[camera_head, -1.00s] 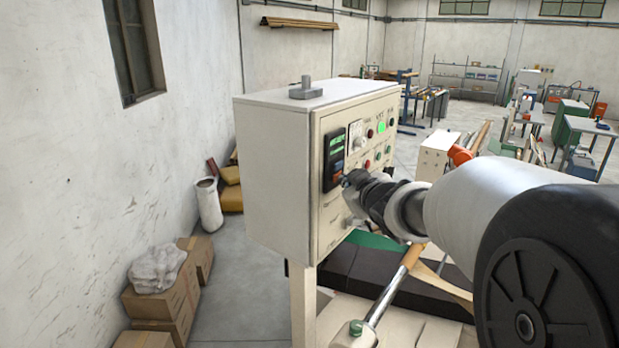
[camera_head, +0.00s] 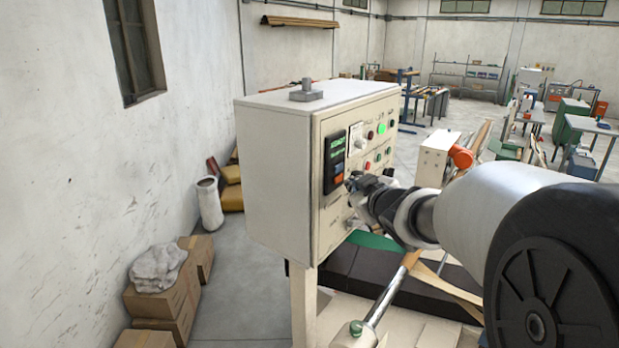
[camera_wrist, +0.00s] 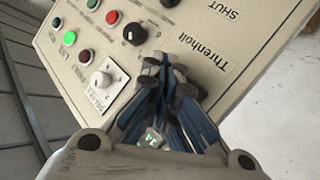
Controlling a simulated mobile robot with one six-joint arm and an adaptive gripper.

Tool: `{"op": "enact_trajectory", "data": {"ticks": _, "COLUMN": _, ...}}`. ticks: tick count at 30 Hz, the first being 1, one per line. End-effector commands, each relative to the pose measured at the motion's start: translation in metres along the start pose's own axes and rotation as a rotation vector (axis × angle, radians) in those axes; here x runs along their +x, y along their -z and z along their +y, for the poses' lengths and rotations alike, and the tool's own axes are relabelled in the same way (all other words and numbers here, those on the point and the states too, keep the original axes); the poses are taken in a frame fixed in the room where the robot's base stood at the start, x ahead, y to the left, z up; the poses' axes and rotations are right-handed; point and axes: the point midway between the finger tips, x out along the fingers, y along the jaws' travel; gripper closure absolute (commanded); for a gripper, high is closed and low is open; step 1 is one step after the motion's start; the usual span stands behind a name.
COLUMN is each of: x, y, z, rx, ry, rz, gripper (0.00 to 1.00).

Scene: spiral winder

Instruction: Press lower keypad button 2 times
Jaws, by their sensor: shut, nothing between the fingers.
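The dark keypad unit (camera_head: 334,152) is on the left part of the control box's front panel, with green lit text at its top. An orange-red button (camera_head: 338,179) shows low on it. My gripper (camera_head: 353,182) is shut and empty, just right of the unit's lower edge in the head view; I cannot tell the exact gap to the panel. In the wrist view my shut gripper (camera_wrist: 165,66) points at the panel and hides most of the unit. Only a small lit piece of the unit (camera_wrist: 153,138) shows between the fingers.
The control box (camera_head: 272,165) carries several other controls close by, among them a white-plated knob (camera_wrist: 104,80), a black knob (camera_wrist: 135,34) and a green lamp (camera_wrist: 70,38). A metal-and-wood bar (camera_head: 385,300) lies below my arm. Cartons (camera_head: 160,300) stand at the lower left.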

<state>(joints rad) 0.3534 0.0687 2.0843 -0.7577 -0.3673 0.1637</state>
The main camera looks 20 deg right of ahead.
Motion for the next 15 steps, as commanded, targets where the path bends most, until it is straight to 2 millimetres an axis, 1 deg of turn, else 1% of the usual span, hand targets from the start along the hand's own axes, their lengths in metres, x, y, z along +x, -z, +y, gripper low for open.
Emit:
{"op": "enact_trajectory", "data": {"ticks": 5, "x": -0.002, "y": -0.001, "z": 0.002, "rx": 0.001, "ry": 0.0, "rz": -0.001, "gripper": 1.0}}
{"op": "enact_trajectory", "data": {"ticks": 15, "x": -0.025, "y": -0.017, "z": 0.02, "rx": 0.001, "ry": -0.003, "rz": -0.002, "gripper": 1.0}}
